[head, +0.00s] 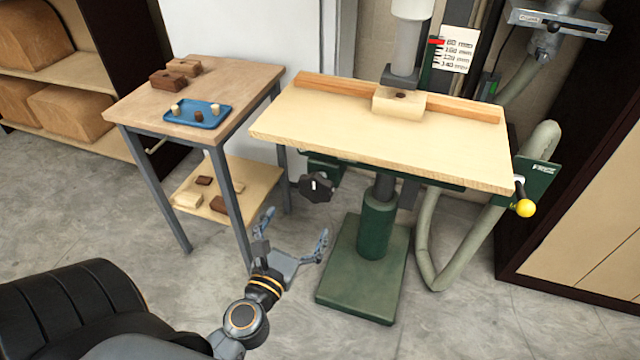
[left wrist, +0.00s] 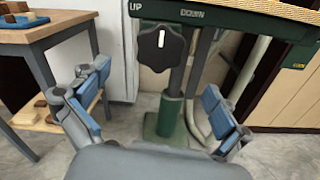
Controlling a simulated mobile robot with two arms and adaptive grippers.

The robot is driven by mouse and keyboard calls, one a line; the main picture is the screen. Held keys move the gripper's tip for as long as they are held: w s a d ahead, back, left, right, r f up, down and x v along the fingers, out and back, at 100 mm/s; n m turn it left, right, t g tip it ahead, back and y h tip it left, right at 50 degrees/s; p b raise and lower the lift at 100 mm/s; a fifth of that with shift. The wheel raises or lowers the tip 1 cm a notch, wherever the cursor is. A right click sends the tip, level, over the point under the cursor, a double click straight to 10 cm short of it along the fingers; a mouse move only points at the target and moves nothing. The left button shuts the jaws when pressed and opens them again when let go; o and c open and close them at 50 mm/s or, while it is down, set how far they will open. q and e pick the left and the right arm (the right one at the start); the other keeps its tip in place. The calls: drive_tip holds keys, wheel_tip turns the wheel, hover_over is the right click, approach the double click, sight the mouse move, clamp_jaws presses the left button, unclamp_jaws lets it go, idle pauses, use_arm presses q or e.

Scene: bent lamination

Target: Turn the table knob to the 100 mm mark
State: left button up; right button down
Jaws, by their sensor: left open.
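The table knob (head: 317,186) is a black, lobed knob with a white pointer line, under the left front of the machine's wooden table (head: 400,140). In the left wrist view the knob (left wrist: 162,48) is ahead, above and between the fingers, with its white line upright and the words UP and DOWN on the green edge above it. The scale plate (head: 457,49) behind the table has marks in mm, and a red pointer (head: 437,41) is near its top. My left gripper (head: 295,237) is open and empty, below the knob and apart from it. My right gripper is out of view.
A side table (head: 245,75) on the left carries a blue tray (head: 212,122) and wood blocks. A yellow-tipped lever (head: 525,207) sticks out at the machine table's right. The green column and base (head: 350,285) stand below; grey hoses hang at right. A wood block (head: 399,103) lies on the machine table.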

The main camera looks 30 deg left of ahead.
sight(314, 191)
use_arm(q)
drive_tip(key=p+x, duration=0.2)
drive_tip(key=x, duration=0.9)
drive_tip(key=shift+w+d, duration=0.1)
drive_tip(key=shift+r, duration=0.1)
drive_tip(key=c, duration=1.1)
